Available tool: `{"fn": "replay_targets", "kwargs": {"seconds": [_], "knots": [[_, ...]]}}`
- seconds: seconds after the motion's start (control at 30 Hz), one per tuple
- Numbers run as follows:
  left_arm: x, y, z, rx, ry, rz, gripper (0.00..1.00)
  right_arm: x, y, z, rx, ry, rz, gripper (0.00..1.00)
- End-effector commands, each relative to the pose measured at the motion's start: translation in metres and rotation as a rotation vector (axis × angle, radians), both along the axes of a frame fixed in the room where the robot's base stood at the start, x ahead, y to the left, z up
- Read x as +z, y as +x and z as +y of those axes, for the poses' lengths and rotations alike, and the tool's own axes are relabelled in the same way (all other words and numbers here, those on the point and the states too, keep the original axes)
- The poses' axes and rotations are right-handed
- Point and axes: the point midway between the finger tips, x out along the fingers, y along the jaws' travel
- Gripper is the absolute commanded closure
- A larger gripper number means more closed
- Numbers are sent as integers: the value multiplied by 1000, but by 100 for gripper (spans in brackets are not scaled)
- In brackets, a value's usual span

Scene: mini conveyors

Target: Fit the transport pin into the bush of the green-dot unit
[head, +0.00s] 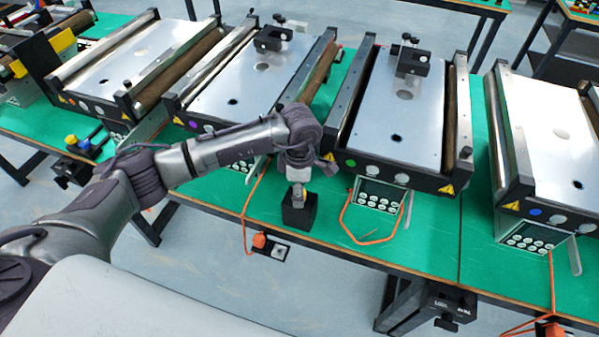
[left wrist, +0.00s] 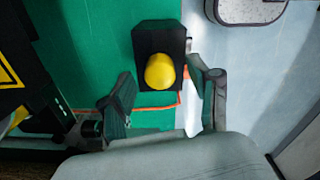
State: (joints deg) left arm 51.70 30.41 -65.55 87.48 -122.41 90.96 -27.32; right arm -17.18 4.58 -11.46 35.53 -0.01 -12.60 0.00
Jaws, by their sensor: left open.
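The green-dot unit (head: 425,125) is a mini conveyor with a metal plate and a green dot (head: 351,163) on its front face. A small dark round hole (head: 397,138) shows in its plate; I cannot tell if this is the bush. A black block (head: 299,214) stands on the green table in front, left of that unit. In the left wrist view a yellow rounded head (left wrist: 160,71) shows at the block (left wrist: 158,38); it looks like the pin, its shaft hidden. My left gripper (head: 297,188) is just above the block, fingers open, apart on either side in the wrist view (left wrist: 167,98).
Similar units stand left, with a purple dot (head: 193,125), and right, with a blue dot (head: 535,211). Orange cords (head: 374,242) lie across the table front. An orange plug (head: 260,240) sits near the table edge. A black bracket (head: 412,62) stands on the green-dot unit's plate.

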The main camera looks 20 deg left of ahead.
Motion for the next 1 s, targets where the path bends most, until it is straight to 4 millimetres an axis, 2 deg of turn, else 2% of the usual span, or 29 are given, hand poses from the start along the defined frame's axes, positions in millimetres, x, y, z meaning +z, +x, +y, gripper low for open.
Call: {"fn": "replay_targets", "kwargs": {"seconds": [0.2,0.43,0.47,0.8,1.0], "knots": [[-12,0,0,0,0,1,39,3,0,0,0,0,0,56],[-13,0,0,0,0,0,39,3,0,0,0,0,0,56],[-12,0,0,0,0,0,42,3,0,0,0,0,0,56],[-12,0,0,0,-1,0,99,3,0,0,0,0,0,56],[-9,0,0,0,-1,-1,100,5,0,0,0,0,0,56]]}}
